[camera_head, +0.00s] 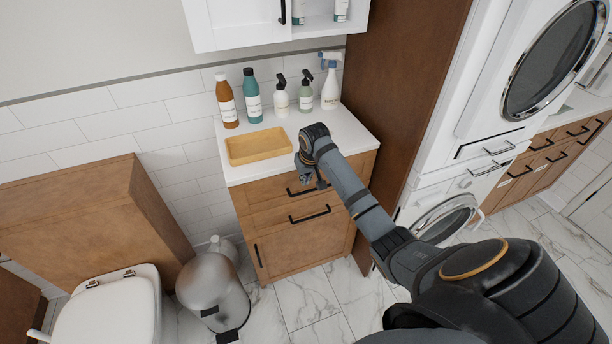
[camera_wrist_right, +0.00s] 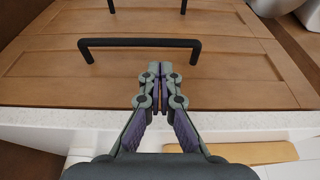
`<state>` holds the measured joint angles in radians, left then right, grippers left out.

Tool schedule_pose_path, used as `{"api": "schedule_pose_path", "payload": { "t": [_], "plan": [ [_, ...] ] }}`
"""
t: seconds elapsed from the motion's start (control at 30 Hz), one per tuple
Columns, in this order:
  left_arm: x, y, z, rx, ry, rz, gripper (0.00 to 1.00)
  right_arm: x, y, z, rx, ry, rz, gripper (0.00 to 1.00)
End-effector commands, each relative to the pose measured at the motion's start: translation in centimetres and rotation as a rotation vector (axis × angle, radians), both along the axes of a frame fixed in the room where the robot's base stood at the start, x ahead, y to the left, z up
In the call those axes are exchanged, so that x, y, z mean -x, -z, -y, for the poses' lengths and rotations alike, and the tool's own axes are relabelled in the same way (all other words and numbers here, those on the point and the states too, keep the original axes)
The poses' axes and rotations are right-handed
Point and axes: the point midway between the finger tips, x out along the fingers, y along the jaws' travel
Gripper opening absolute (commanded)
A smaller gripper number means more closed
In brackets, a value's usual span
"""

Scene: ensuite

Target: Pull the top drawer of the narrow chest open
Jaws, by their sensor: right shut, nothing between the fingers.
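The narrow wooden chest (camera_head: 285,246) stands under a white countertop. Its top drawer (camera_head: 263,196) has a black bar handle (camera_head: 296,192) and looks closed. My right gripper (camera_head: 321,183) is in front of the top drawer, just below the counter edge, partly hidden by its own wrist. In the right wrist view the right gripper (camera_wrist_right: 159,72) is shut with nothing between its fingers. Its tips are beside the top drawer's handle (camera_wrist_right: 138,43), on the counter side of the bar, not around it. I cannot tell whether they touch. My left gripper is not in view.
A second handle (camera_head: 310,214) is on the drawer below. The countertop (camera_head: 345,128) holds a yellow tray (camera_head: 258,147) and several bottles. A metal bin (camera_head: 213,288) stands left of the chest, and a tall brown panel (camera_head: 405,85) rises on its right.

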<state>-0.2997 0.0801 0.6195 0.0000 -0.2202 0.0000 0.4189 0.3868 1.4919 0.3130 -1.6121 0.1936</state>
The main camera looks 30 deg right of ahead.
Motion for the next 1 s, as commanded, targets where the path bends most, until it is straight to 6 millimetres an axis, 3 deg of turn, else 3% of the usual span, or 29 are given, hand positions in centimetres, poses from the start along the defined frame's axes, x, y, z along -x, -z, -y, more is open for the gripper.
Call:
{"api": "schedule_pose_path", "payload": {
  "t": [0.13, 0.33, 0.77, 1.0],
  "plan": [
    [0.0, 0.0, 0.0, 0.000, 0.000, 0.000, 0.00, -0.7, 2.7, 0.1, -0.002, 0.000, -0.004, 0.00],
    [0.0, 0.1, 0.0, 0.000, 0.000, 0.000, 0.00, -1.4, 4.7, 0.3, 0.000, -0.001, 0.000, 0.00],
    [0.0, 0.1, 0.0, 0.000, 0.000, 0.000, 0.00, -1.5, 5.1, 0.3, 0.001, -0.002, 0.001, 0.00],
    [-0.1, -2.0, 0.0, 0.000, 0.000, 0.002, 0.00, -0.5, 4.6, 0.1, 0.000, -0.002, -0.003, 0.00]
  ]
}}
